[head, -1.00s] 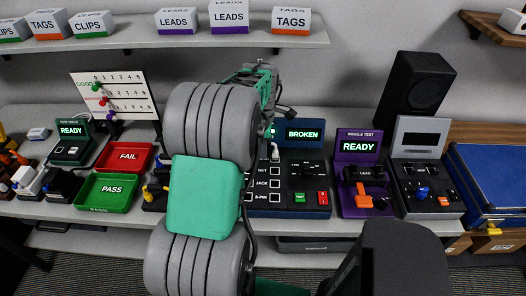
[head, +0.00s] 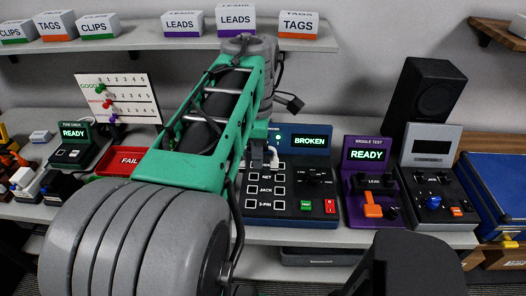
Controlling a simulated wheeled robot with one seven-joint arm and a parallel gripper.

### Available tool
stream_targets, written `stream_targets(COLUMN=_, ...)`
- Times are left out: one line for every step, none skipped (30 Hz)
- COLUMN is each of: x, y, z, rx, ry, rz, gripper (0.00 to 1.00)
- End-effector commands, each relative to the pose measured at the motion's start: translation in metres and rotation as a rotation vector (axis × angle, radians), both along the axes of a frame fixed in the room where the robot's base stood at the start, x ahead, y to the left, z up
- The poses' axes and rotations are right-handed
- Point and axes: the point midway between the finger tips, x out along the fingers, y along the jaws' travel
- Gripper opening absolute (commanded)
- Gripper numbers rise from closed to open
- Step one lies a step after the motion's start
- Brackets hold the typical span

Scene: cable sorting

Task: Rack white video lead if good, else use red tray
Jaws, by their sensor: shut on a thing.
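My gripper (head: 262,155) is at the left part of the blue tester (head: 285,208), partly hidden behind my arm. It is shut on the white lead (head: 273,156), of which a small white end shows at the tester's upper left. Whether that end sits in a socket I cannot tell. The tester's screen (head: 312,141) reads BROKEN in green. The red FAIL tray (head: 113,158) is to the left, its right part covered by my arm. No rack for leads can be made out.
The purple wiggle tester (head: 367,154) reads READY, and a grey tester (head: 430,200) stands right of it. A small green fuse checker (head: 72,150) is at left. Labelled boxes (head: 236,20) line the shelf above.

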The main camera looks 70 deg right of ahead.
Motion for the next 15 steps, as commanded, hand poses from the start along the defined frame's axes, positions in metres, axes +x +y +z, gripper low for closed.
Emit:
stream_targets(x=0.0, y=0.005, z=0.002, rx=-0.001, ry=0.0, rz=0.0, gripper=0.0)
stream_targets(x=0.0, y=0.007, z=0.004, rx=0.0, ry=0.0, rz=0.0, gripper=0.0)
stream_targets(x=-0.001, y=0.009, z=0.007, rx=0.001, ry=0.0, rz=0.0, gripper=0.0)
stream_targets(x=-0.001, y=0.01, z=0.009, rx=0.001, ry=0.0, rz=0.0, gripper=0.0)
stream_targets(x=-0.001, y=0.01, z=0.012, rx=0.001, ry=0.0, rz=0.0, gripper=0.0)
stream_targets(x=-0.001, y=0.01, z=0.016, rx=0.001, ry=0.0, rz=0.0, gripper=0.0)
stream_targets(x=-0.001, y=0.01, z=0.018, rx=0.001, ry=0.0, rz=0.0, gripper=0.0)
stream_targets(x=-0.001, y=0.01, z=0.02, rx=0.001, ry=0.0, rz=0.0, gripper=0.0)
stream_targets(x=-0.001, y=0.01, z=0.023, rx=0.001, ry=0.0, rz=0.0, gripper=0.0)
stream_targets(x=-0.001, y=0.01, z=0.025, rx=0.001, ry=0.0, rz=0.0, gripper=0.0)
stream_targets(x=-0.001, y=0.01, z=0.027, rx=0.001, ry=0.0, rz=0.0, gripper=0.0)
stream_targets(x=-0.001, y=0.01, z=0.03, rx=0.001, ry=0.0, rz=0.0, gripper=0.0)
stream_targets(x=-0.001, y=0.01, z=0.032, rx=0.001, ry=0.0, rz=0.0, gripper=0.0)
stream_targets(x=-0.001, y=0.01, z=0.034, rx=0.001, ry=0.0, rz=0.0, gripper=0.0)
stream_targets(x=-0.001, y=0.01, z=0.035, rx=0.001, ry=0.0, rz=0.0, gripper=0.0)
